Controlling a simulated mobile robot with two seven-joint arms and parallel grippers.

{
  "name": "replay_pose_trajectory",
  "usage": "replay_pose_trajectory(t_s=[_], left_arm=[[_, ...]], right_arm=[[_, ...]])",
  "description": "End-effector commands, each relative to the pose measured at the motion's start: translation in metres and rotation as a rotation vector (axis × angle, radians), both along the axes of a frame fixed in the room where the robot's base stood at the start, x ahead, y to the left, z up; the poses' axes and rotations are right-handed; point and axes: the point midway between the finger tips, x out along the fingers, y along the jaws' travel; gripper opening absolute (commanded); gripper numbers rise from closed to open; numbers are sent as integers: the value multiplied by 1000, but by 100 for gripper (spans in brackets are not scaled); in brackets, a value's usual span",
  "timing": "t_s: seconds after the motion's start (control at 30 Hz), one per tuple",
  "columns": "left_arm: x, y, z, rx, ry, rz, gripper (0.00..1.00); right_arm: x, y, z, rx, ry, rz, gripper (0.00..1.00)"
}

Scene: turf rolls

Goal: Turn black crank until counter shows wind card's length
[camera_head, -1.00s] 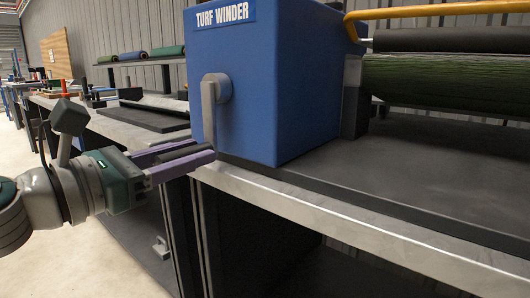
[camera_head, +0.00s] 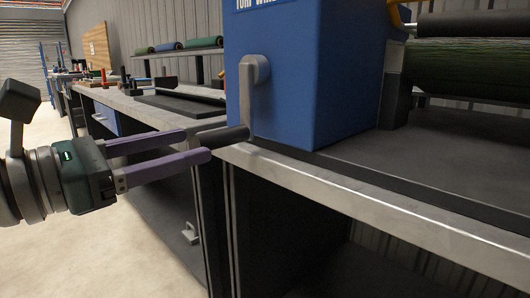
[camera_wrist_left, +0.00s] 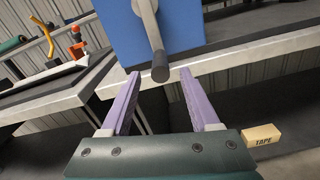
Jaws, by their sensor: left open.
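The blue turf winder (camera_head: 320,85) stands on the bench, with a grey crank arm (camera_head: 246,95) on its side hanging downward. The crank's black handle (camera_head: 224,135) sticks out toward my left gripper (camera_head: 199,146). The gripper is open, its two purple fingers pointing at the handle, with the handle's end at or just beyond the fingertips. In the left wrist view the handle (camera_wrist_left: 160,70) shows end-on, centred between the spread fingertips, with a gap on each side. The counter and the wind card are not seen. My right gripper is not in view.
A green turf roll (camera_head: 470,72) lies behind the bench top (camera_head: 450,160) at right. A dark flat tray (camera_head: 180,105) lies on the bench farther back, below a shelf with rolls (camera_head: 170,46). A block marked TAPE (camera_wrist_left: 262,135) shows in the wrist view. The floor at left is clear.

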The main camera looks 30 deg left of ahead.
Motion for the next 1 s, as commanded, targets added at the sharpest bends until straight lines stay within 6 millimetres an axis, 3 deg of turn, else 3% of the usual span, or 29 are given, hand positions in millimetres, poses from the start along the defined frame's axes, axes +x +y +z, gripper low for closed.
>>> replay_pose_trajectory(t_s=[0.27,0.8,0.87,1.0], left_arm=[[-24,9,-1,0,0,1,62],[-26,10,2,-5,-1,3,62],[-25,10,11,-39,0,17,62],[-22,22,63,-334,13,137,62]], right_arm=[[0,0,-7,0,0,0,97],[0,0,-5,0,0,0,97],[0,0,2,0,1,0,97],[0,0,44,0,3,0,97]])
